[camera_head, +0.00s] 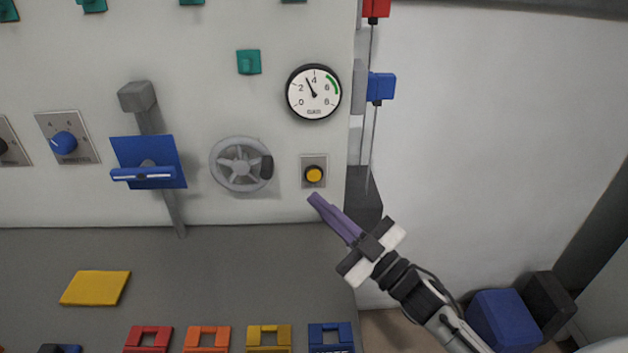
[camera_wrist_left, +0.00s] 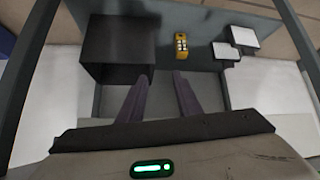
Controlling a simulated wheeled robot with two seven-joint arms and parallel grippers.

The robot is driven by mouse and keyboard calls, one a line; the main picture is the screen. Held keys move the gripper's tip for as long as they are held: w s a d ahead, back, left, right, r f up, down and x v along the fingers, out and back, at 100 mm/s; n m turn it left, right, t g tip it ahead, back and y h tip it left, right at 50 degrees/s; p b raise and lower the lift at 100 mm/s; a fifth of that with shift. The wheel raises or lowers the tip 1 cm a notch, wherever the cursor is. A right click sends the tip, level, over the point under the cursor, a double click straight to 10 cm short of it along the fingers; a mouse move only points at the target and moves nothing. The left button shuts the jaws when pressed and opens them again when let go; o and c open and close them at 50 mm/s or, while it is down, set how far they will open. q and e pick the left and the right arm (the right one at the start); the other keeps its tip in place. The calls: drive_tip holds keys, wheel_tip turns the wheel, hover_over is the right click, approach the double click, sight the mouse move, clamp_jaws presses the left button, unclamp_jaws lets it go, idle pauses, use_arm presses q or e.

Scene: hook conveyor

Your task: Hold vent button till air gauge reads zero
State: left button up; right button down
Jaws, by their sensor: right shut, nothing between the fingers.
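The vent button (camera_head: 314,174) is a round yellow button on a small grey plate on the light panel. The round white air gauge (camera_head: 314,92) is above it; its black needle points between 2 and 4, and a green band lies at the upper right of the dial. My right gripper (camera_head: 314,198) is shut and empty, with its purple fingertips just below the button in the head view; a small gap shows between them. My left gripper (camera_wrist_left: 160,82) is open and empty in the left wrist view; it is not in the head view.
A grey handwheel (camera_head: 241,164) is left of the button, and a blue lever plate (camera_head: 150,160) further left. A cable with a blue block (camera_head: 381,86) hangs to the right. The left wrist view shows a black bin (camera_wrist_left: 118,45) and a yellow handset (camera_wrist_left: 181,47).

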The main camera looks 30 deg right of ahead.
sight(314, 176)
use_arm(q)
drive_tip(key=shift+w+d+r+b, duration=0.1)
drive_tip(key=shift+w+d+b, duration=0.2)
drive_tip(key=shift+w+b, duration=0.1)
use_arm(e)
drive_tip(key=w, duration=0.1)
drive_tip(key=w+d, duration=0.2)
drive_tip(key=w, duration=0.1)
use_arm(q)
drive_tip(key=shift+s, duration=0.15)
drive_tip(key=shift+s+a+f, duration=0.1)
drive_tip(key=shift+a+f, duration=0.05)
drive_tip(key=shift+f, duration=0.15)
drive_tip(key=shift+r, duration=0.15)
idle(1.0)
use_arm(e)
drive_tip(key=shift+w, duration=0.15)
drive_tip(key=shift+w+d, duration=0.15)
drive_tip(key=shift+w, duration=0.1)
drive_tip(key=shift+w+d, duration=0.2)
drive_tip(key=shift+w, duration=0.2)
idle(1.5)
